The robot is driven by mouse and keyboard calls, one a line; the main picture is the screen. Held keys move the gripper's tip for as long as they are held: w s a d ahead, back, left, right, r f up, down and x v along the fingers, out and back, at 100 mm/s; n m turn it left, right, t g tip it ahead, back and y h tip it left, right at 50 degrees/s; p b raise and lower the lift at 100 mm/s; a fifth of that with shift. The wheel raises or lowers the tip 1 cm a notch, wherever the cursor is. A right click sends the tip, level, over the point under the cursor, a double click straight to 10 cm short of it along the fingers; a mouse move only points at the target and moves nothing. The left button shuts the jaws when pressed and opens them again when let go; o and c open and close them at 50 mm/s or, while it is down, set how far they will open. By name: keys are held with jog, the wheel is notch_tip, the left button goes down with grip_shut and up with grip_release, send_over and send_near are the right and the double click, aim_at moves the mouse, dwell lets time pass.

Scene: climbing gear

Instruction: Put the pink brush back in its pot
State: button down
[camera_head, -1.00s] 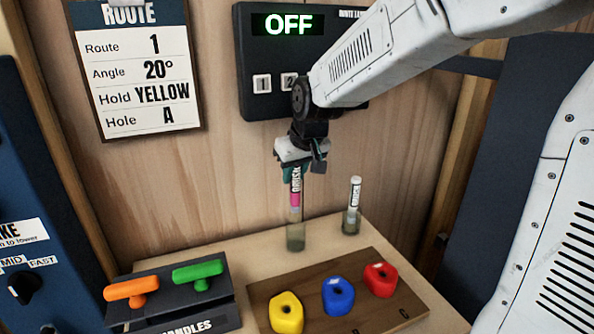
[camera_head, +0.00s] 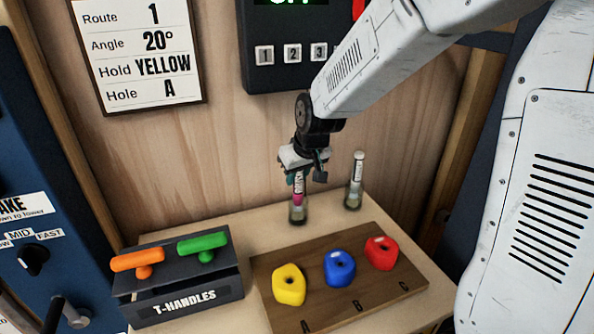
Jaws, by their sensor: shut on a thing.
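The pink brush (camera_head: 298,198) is upright, with its pink lower part at the mouth of a clear glass pot (camera_head: 298,216). The pot stands on the wooden table top near the back wall. My gripper (camera_head: 299,174) is shut on the upper part of the brush, above the pot. The brush's lower tip is inside or behind the glass; I cannot tell how deep it reaches.
A second glass pot (camera_head: 353,199) with a white brush (camera_head: 357,172) stands close on the right. In front is a board (camera_head: 330,304) with yellow (camera_head: 289,287), blue (camera_head: 339,269) and red (camera_head: 382,253) holds. A T-handles box (camera_head: 185,300) with orange and green handles is at left.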

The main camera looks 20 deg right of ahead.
jog(key=c, duration=1.1)
grip_release()
jog(key=shift+c, duration=0.2)
jog(key=a+v, duration=0.1)
jog(key=v, duration=0.7)
jog(key=s+d+r+m+g, duration=0.1)
jog(key=s, duration=1.3)
jog(key=s+d+r+g, duration=0.1)
jog(key=s+d+g, duration=0.1)
jog(key=s, duration=1.2)
jog(key=shift+d+m+h, duration=0.3)
jog(key=shift+m+h, duration=0.1)
